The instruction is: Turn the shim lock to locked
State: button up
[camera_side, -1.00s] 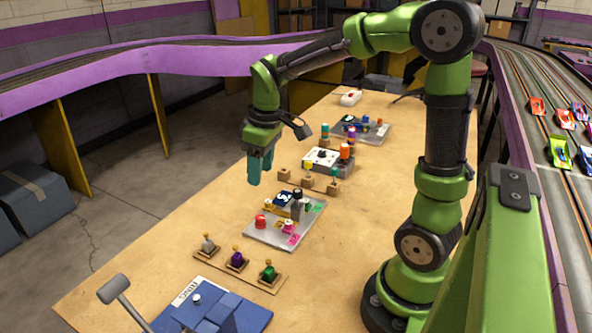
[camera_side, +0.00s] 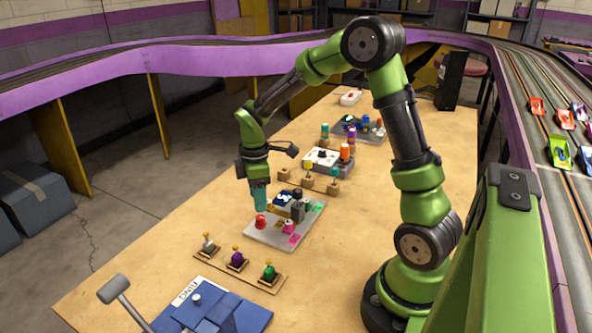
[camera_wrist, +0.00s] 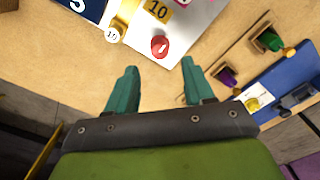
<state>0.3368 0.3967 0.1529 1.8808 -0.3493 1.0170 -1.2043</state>
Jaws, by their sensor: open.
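A red round knob (camera_side: 261,221) with a white mark sits on the left part of a light grey plate (camera_side: 270,238). It looks like the shim lock. In the wrist view the knob (camera_wrist: 160,46) lies just ahead of the gap between my fingers. I cannot read its lock position. My gripper (camera_side: 261,207) has teal fingers pointing down, above and close to the knob. In the wrist view my gripper (camera_wrist: 157,72) is open, with nothing between its fingers.
A wooden rack (camera_side: 238,266) with several coloured pegs and a blue board (camera_side: 235,312) stand in front. Bare table lies left of the plate.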

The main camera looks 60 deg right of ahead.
aim_at(260, 217)
notch_tip(260, 217, down, 7)
jog(key=shift+r, duration=0.1)
dwell(0.3)
grip_shut()
